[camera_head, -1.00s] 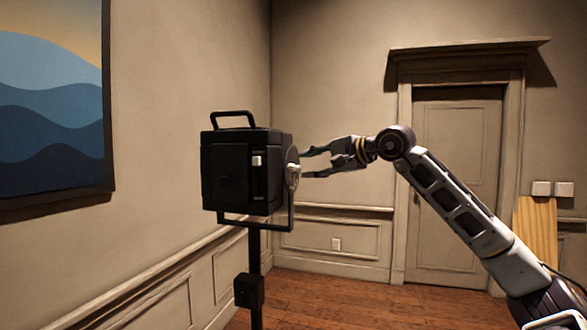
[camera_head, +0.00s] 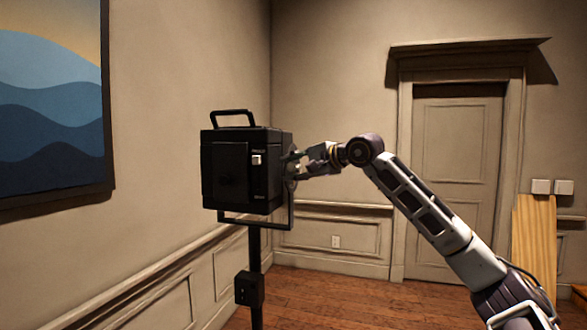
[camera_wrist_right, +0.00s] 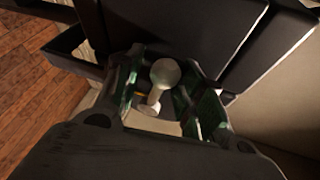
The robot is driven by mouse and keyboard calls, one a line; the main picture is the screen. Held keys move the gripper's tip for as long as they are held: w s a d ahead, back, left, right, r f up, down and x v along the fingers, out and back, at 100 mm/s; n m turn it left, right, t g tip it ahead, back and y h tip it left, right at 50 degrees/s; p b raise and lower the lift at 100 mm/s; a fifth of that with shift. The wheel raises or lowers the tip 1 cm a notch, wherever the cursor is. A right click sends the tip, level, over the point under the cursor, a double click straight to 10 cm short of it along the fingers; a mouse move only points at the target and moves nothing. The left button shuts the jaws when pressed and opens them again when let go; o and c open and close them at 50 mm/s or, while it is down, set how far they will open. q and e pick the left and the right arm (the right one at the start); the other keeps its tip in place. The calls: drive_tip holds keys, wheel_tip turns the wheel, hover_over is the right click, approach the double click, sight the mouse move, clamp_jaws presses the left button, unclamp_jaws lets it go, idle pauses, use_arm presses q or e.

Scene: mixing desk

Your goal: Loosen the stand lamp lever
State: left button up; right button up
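The stand lamp (camera_head: 238,172) is a black box with a top handle, held in a bracket on a black pole (camera_head: 255,265). Its light-coloured lever, with a round knob (camera_wrist_right: 165,73), is on the lamp's right side. In the right wrist view the lever stands between the two fingers of my right gripper (camera_wrist_right: 165,88), with gaps visible on both sides. In the head view my right gripper (camera_head: 300,164) reaches the lamp's right side from the right and largely hides the lever. The right gripper is open around the lever. My left gripper is not in view.
A wall with a painting (camera_head: 50,100) is on the left. A closed door (camera_head: 455,180) is behind my right arm. A wooden board (camera_head: 534,245) leans at the right. The wooden floor (camera_head: 340,300) around the pole looks clear.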

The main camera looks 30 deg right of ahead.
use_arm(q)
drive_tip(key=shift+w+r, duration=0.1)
use_arm(e)
drive_tip(key=shift+c, duration=0.4)
drive_tip(key=c, duration=0.7)
clamp_jaws()
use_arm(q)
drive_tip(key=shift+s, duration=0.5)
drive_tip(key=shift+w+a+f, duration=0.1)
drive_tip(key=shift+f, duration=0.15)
